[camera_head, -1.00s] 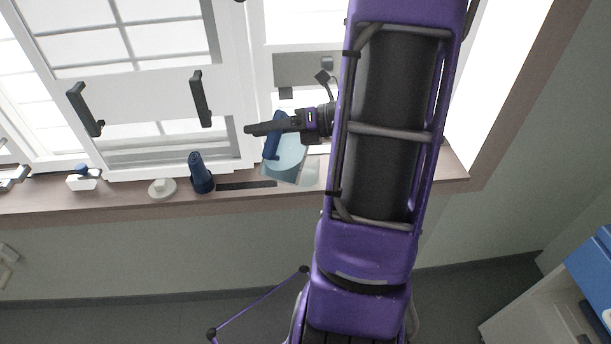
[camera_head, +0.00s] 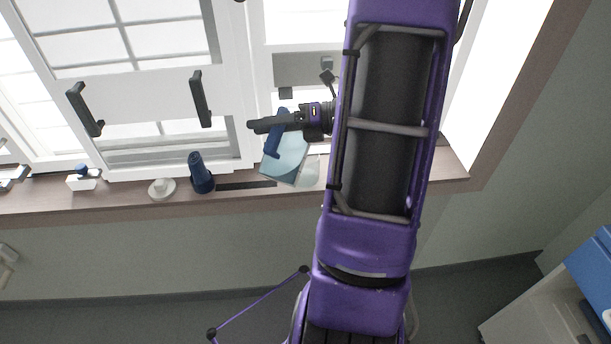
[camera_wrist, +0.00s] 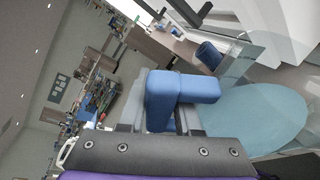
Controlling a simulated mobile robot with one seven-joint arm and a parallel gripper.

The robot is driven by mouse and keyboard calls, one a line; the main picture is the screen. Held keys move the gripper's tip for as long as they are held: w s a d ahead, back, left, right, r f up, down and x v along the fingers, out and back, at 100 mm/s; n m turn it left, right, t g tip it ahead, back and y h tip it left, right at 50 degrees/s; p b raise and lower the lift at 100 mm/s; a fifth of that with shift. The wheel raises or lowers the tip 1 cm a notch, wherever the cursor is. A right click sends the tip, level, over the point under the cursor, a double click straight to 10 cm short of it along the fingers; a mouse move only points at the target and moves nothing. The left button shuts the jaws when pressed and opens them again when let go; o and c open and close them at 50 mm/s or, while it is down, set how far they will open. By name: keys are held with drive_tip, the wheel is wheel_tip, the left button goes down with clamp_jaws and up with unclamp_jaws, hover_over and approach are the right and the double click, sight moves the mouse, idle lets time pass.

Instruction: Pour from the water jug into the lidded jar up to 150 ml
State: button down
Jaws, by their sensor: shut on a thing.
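The water jug (camera_head: 287,158) is clear with pale blue water and a blue handle, and is held tilted above the window sill. My gripper (camera_head: 268,125) is shut on its blue handle. In the wrist view, my gripper (camera_wrist: 150,135) has the blue handle (camera_wrist: 182,90) close in front of it, and the pale blue water (camera_wrist: 262,115) fills the right side. A clear vessel, probably the lidded jar (camera_head: 310,171), stands on the sill just right of and below the jug, partly behind my arm. Its level, its marks and any flow into it cannot be made out.
On the sill (camera_head: 120,196) to the left stand a dark blue object (camera_head: 201,173), a round pale object (camera_head: 161,188) and a white block with a blue top (camera_head: 82,179). Window handles (camera_head: 201,98) stick out above. A blue-topped cabinet (camera_head: 590,262) is at lower right.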

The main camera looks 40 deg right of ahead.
drive_tip(key=shift+w+d, duration=0.1)
drive_tip(key=shift+d, duration=0.05)
idle(0.3)
drive_tip(key=shift+m, duration=0.3)
drive_tip(key=shift+w+d+y, duration=0.1)
drive_tip(key=shift+d+y, duration=0.1)
drive_tip(key=shift+y, duration=0.1)
drive_tip(key=shift+w+d+m, duration=0.1)
drive_tip(key=shift+d+m, duration=0.1)
drive_tip(key=shift+m, duration=0.2)
drive_tip(key=shift+d, duration=0.1)
idle(0.9)
drive_tip(key=shift+w+d, duration=0.1)
drive_tip(key=shift+w, duration=0.05)
drive_tip(key=shift+d+f+m, duration=0.1)
drive_tip(key=shift+m, duration=0.2)
idle(1.7)
